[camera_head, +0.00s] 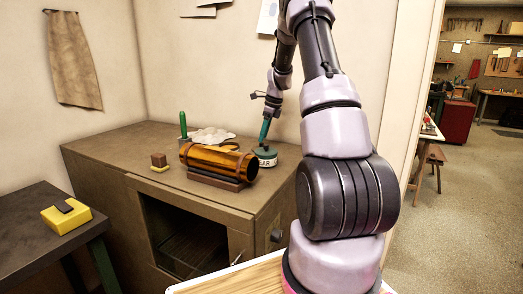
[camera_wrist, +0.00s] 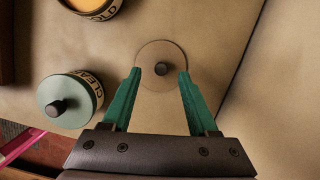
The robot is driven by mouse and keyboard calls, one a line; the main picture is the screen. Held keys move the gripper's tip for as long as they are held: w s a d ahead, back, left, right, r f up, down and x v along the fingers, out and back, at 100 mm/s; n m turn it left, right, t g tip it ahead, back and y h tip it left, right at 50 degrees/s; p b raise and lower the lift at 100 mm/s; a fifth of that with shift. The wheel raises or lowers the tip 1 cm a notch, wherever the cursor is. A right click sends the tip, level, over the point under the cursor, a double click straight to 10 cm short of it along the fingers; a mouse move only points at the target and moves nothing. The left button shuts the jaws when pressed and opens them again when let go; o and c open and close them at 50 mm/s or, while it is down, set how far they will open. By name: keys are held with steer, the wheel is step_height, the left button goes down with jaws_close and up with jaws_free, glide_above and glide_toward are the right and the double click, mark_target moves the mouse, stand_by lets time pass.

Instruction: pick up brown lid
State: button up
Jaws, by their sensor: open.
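The brown lid (camera_wrist: 146,56) is a flat round disc with a dark knob (camera_wrist: 161,69) at its middle. It lies on the brown cabinet top in the wrist view. My gripper (camera_wrist: 160,72) has its green fingers open, with the tips on either side of the knob and over the near part of the lid. No contact with the knob shows. In the head view my gripper (camera_head: 263,138) points down at the back right of the cabinet; I cannot make out the lid there.
A green-lidded tin (camera_wrist: 86,95) stands left of my fingers, its label partly readable. An open tin (camera_wrist: 97,15) with golden contents is at the top.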

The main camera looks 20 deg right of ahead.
steer(key=x, duration=0.3)
steer(key=shift+d+f, duration=0.1)
steer(key=shift+f, duration=0.05)
jaws_close()
